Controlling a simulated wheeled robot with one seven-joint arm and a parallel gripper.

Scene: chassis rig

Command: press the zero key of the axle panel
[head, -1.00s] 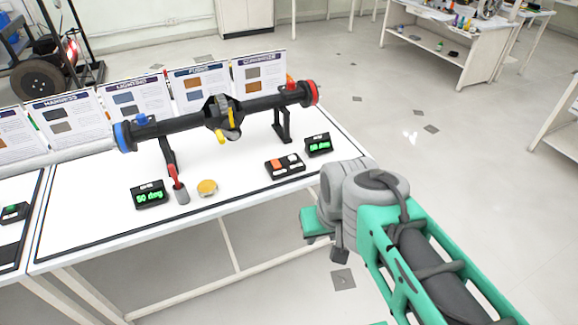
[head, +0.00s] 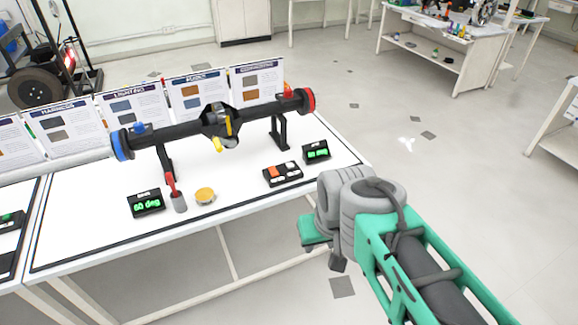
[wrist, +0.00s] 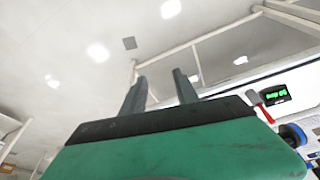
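The axle panel (head: 283,174) is a small black box on the white table, below the right half of the axle in the head view. It has one orange-red key and several white or dark keys; their markings are too small to read. My gripper's green body (head: 313,231) is in front of the table's near edge, to the right of and nearer than the panel, touching nothing. In the wrist view my gripper (wrist: 159,78) has its two dark fingers apart with nothing between them. The panel is not recognisable in the wrist view.
A black axle (head: 217,122) with blue and red ends rests on stands behind the panel. Green-lit displays stand left (head: 146,203) and right (head: 316,151).

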